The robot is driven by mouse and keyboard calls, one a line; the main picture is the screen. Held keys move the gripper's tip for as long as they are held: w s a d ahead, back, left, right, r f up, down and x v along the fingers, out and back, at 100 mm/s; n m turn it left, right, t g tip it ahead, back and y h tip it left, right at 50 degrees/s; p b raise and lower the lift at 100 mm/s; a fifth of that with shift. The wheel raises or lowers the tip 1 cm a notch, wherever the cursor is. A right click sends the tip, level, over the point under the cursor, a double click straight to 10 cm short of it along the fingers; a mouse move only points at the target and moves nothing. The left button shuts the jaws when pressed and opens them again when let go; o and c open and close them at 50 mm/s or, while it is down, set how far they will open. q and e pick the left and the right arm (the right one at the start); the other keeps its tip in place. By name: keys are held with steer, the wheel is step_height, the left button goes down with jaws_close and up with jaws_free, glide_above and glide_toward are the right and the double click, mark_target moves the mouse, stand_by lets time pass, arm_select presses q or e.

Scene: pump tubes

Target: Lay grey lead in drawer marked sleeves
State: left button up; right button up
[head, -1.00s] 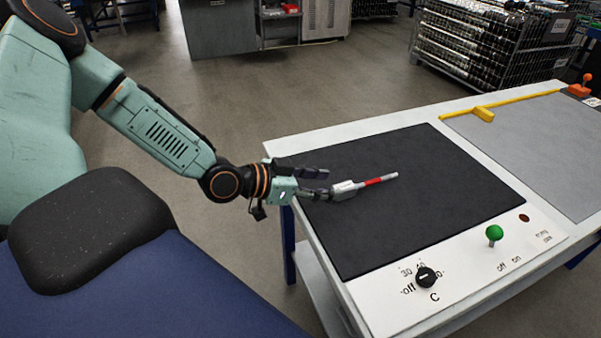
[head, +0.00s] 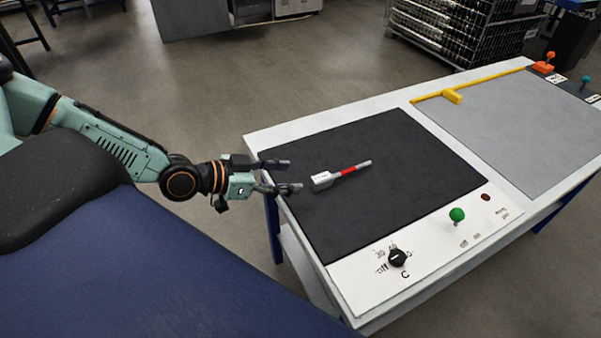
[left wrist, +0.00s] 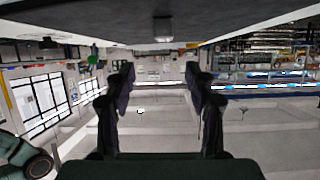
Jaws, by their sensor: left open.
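A pen-like piece with a pale block end, a red band and a grey tip (head: 345,174) lies on the black mat (head: 400,200) in the head view. My left gripper (head: 288,176) is open and empty just left of its pale end, over the mat's left edge, and apart from it. In the left wrist view the open fingers (left wrist: 158,95) have nothing between them, and a pale block (left wrist: 162,28), probably that piece's end, shows at the top. I see no lead that is clearly grey and no drawer marked sleeves. My right gripper is not in view.
The white bench has a black dial (head: 397,258) and a green-knobbed lever (head: 457,215) along its front. A grey mat (head: 500,130) with a yellow bar (head: 452,96) lies to the right. An orange-knobbed lever (head: 550,56) stands at the far end. A wire rack (head: 465,35) stands behind.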

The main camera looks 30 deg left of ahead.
mark_target(326, 175)
arm_select(q)
steer(key=d+r+m, duration=0.1)
steer(key=w+d+m+g+p, duration=0.1)
steer(key=m, duration=0.1)
steer(key=shift+w+r+g, duration=0.2)
steer(key=shift+r+g, duration=0.1)
steer(key=shift+r, duration=0.1)
steer(key=w+m+g+y+p, duration=0.1)
steer(key=m+g, duration=0.1)
steer(key=m, duration=0.7)
steer(key=w+d+m+g+y, duration=0.1)
steer(key=w+m+y, duration=0.1)
steer(key=m, duration=0.8)
steer(key=w+d+m+g+y+p, duration=0.1)
steer(key=m+g, duration=0.1)
steer(key=m, duration=0.7)
steer(key=shift+w+d+r+g+p, duration=0.2)
steer(key=shift+w+r+g+p, duration=0.05)
steer(key=shift+w+g+p, duration=0.1)
steer(key=m, duration=0.2)
steer(key=a+m+y, duration=0.1)
steer(key=m, duration=0.1)
steer(key=shift+w+f, duration=0.1)
steer(key=shift+f, duration=0.3)
steer(key=shift+b+x, duration=0.95)
steer(key=shift+x, duration=0.2)
steer(key=x, duration=0.2)
steer(key=w+b+x, duration=0.1)
steer(key=x, duration=0.2)
steer(key=shift+d+r, duration=0.2)
